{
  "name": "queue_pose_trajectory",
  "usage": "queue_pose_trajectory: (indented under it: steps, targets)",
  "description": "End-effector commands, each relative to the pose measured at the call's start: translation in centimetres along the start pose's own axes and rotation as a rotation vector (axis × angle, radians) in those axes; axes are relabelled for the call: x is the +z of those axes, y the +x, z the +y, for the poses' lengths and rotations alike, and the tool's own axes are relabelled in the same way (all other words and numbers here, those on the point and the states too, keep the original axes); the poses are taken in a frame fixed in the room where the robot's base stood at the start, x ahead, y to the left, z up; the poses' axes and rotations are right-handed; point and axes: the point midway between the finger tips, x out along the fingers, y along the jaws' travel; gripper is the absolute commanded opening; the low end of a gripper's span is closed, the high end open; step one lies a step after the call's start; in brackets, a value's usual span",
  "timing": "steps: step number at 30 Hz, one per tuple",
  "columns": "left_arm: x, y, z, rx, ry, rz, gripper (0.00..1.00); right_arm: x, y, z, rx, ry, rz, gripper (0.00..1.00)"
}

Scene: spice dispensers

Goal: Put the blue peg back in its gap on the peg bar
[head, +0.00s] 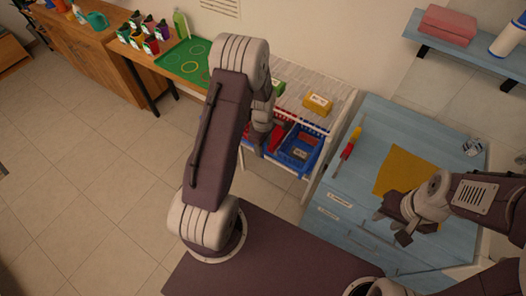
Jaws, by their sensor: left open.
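I cannot make out the blue peg or the peg bar in the head view. My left arm rises across the middle of the picture and may hide part of the scene. My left gripper (258,142) hangs above the cart with the bins; its jaws are open and partly hidden by its own wrist. My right gripper (391,227) is over the front edge of the yellow mat on the blue cabinet. Its two fingers are spread apart with nothing visible between them.
A cart holds a blue bin (304,158), red items and a yellow box (318,104). A screwdriver-like tool (348,151) and yellow mat (405,170) lie on the blue cabinet (385,125). Left floor is clear.

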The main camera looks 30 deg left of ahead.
Motion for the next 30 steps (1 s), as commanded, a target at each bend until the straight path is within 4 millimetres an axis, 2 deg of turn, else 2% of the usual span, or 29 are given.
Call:
queue_pose_trajectory:
  steps: [1,5,6,13,30]
  targets:
    - [0.0,-0.1,0.0,0.0,0.0,0.0,0.44,0.0,0.0,0.0,0.0,0.0,0.0,0.36]
    - [0.0,-0.1,0.0,0.0,0.0,0.0,0.07,0.0,0.0,0.0,0.0,0.0,0.0,0.36]
    - [0.0,-0.1,0.0,0.0,0.0,0.0,0.03,0.0,0.0,0.0,0.0,0.0,0.0,0.36]
    - [0.0,-0.6,0.0,0.0,0.0,0.0,0.03,-0.1,-0.5,0.0,0.0,0.0,0.0,0.36]
    - [0.0,-4.9,0.0,-0.001,0.0,0.0,0.03,-0.4,-4.2,-0.1,0.0,0.0,0.0,0.36]
